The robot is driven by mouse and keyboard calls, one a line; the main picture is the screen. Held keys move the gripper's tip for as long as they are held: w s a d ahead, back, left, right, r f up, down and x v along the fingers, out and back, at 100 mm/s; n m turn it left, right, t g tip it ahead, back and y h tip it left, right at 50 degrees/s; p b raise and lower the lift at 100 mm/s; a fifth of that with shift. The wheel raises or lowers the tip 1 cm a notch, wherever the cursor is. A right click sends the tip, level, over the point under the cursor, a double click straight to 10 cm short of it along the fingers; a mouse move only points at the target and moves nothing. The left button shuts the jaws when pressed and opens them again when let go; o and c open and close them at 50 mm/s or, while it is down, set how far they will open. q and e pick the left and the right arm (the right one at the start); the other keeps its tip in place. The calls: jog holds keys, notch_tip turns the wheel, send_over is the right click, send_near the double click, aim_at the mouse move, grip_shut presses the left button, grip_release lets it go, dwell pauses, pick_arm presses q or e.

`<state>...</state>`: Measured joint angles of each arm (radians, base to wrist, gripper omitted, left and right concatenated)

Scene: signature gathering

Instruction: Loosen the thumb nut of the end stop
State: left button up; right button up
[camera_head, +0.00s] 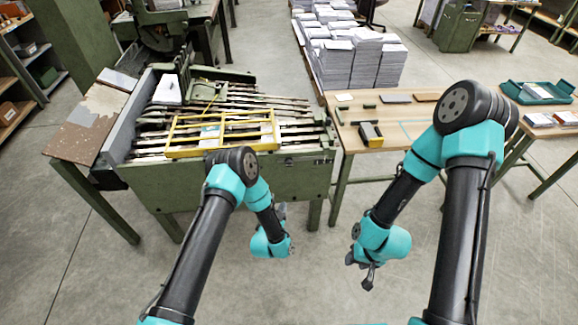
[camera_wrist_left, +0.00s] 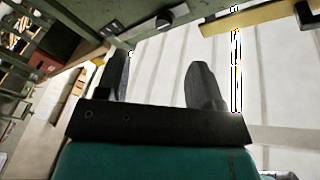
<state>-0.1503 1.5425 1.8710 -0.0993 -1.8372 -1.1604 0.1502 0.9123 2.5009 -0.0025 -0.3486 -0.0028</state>
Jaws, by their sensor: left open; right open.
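The end stop and its thumb nut cannot be made out for sure in either view. The green gathering machine (camera_head: 240,185) stands at left centre, with long rails and a yellow guard frame (camera_head: 224,134) on top. In the left wrist view a dark round knob (camera_wrist_left: 166,18) sits at the top on a green machine part; I cannot tell whether it is the thumb nut. My left gripper (camera_head: 281,210) hangs in front of the machine; its two fingers (camera_wrist_left: 160,80) are apart with nothing between them. My right gripper (camera_head: 362,271) is open and empty over the floor, in front of the wooden table.
A wooden table (camera_head: 420,124) adjoins the machine on the right, bearing a yellow and black device (camera_head: 370,135) and small dark blocks. Paper stacks (camera_head: 350,65) stand behind it. A teal tray (camera_head: 540,93) is at far right. The floor between my arms is clear.

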aim_at(289, 165)
pick_arm(q)
jog(key=shift+s+d+r+m+t, duration=0.15)
jog(key=shift+d+m+t, duration=0.15)
jog(key=shift+d+t, duration=0.15)
jog(key=shift+s+d+r+m+t, duration=0.15)
jog(key=shift+d+m+t, duration=0.15)
jog(key=shift+d+t, duration=0.15)
jog(key=shift+f, duration=0.1)
jog(key=x, duration=1.7)
jog(key=shift+w+d, duration=0.15)
jog(key=shift+w, duration=0.05)
jog(key=c, duration=0.9)
